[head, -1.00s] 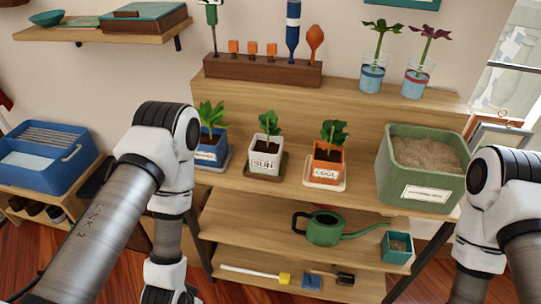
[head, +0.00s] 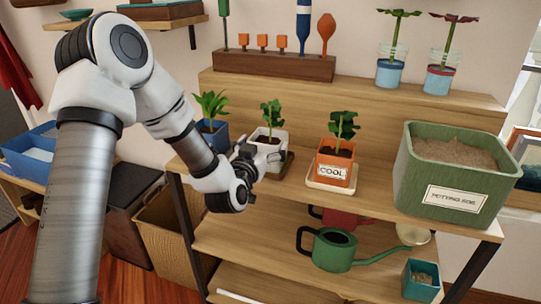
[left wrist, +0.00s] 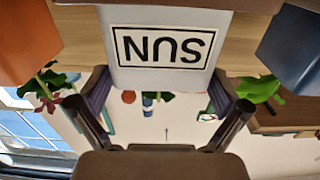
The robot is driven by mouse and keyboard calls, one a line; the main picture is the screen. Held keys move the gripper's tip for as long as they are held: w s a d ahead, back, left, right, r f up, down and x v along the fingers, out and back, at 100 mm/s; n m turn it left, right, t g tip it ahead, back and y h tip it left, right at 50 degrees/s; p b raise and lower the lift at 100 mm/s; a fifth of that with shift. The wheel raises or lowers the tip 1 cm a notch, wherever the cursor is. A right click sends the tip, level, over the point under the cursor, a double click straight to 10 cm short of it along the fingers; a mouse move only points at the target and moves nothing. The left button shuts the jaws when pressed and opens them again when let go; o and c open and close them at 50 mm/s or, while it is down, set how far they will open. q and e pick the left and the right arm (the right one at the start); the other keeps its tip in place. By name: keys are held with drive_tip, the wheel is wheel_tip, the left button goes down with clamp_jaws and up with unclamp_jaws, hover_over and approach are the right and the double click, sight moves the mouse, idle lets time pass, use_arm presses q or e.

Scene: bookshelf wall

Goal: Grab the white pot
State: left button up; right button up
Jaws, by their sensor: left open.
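The white pot (head: 268,137) with a green plant stands on the wooden shelf between the blue and orange pots. My left gripper (head: 262,158) is at its front, partly covering it and its label. In the left wrist view, the scene is upside down and the white pot (left wrist: 165,48) shows its "SUN" label close up. There my open left gripper (left wrist: 160,90) has one finger toward each side of the pot. Whether the fingers touch it, I cannot tell. My right gripper is out of view.
The blue pot (head: 213,132) stands close on the left, and the orange pot (head: 335,165) on a saucer on the right. A green potting soil box (head: 430,180) is farther right. A green watering can (head: 333,250) sits on the shelf below.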

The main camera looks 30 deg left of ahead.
use_arm(q)
drive_tip(key=x, duration=0.2)
drive_tip(key=shift+w+a+f, duration=0.1)
drive_tip(key=shift+w, duration=0.2)
drive_tip(key=c, duration=1.3)
